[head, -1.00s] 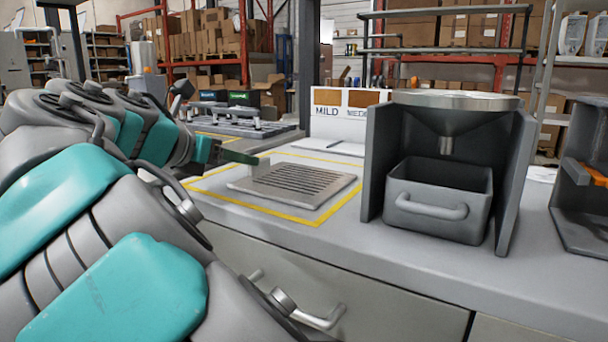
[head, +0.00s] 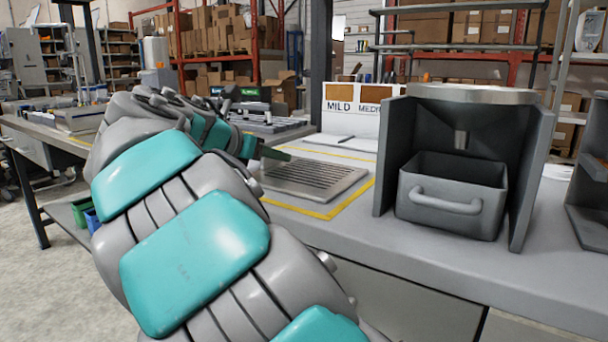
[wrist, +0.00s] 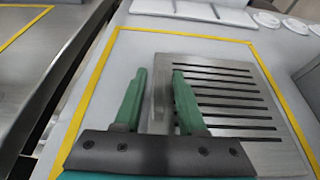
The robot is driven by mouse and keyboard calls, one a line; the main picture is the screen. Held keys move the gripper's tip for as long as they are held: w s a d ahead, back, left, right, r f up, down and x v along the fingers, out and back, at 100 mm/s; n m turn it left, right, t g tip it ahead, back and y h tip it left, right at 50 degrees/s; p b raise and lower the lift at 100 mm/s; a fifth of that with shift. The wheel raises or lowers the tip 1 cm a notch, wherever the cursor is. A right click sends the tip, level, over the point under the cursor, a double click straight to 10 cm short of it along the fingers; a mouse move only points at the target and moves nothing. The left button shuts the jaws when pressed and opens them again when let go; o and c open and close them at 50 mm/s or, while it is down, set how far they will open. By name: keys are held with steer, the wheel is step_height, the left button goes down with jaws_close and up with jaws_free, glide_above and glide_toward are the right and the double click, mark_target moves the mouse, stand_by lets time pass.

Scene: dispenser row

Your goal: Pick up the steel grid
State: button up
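The steel grid (head: 312,179) is a flat grey plate with several dark slots, lying on the counter inside a yellow taped outline. In the wrist view the grid (wrist: 222,90) has a raised grey upright piece (wrist: 162,105) along its left edge. My gripper (wrist: 158,72) has two green fingers spread apart, one on each side of this piece. I cannot tell whether either finger touches it. In the head view my gripper (head: 272,153) is at the grid's left end, with my arm hiding part of it.
A grey dispenser with a drawer-like bin (head: 452,195) stands to the right of the grid. The yellow outline (head: 345,205) surrounds the grid. A counter edge and gap show at left in the wrist view.

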jaws_close()
stand_by(1.1)
